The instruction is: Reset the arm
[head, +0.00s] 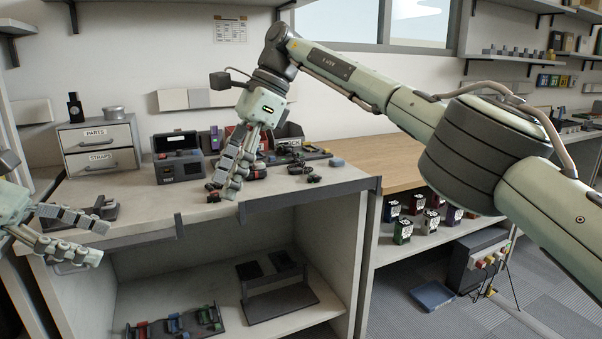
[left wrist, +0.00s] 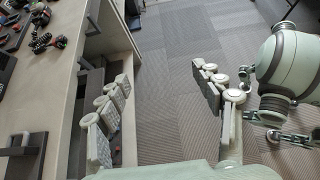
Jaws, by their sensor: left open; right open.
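My right arm (head: 416,113) reaches across the head view from the right edge, over the wooden table. Its open gripper (head: 223,189) points down over the front part of the grey workbench (head: 150,208), in front of small dark and red parts. I see nothing clearly held between its fingers. My left gripper (head: 101,242) comes in at the left edge, open and empty, near the workbench's front edge. In the left wrist view my left gripper (left wrist: 158,82) has its fingers spread wide over the grey floor, with the bench to the left.
A drawer unit (head: 100,145) and a dark device box (head: 178,158) stand at the back of the bench. Dark parts (head: 290,160) lie beside the right gripper. Several small radios (head: 403,230) sit on the lower shelf at right. A blue tray (head: 433,295) lies on the floor.

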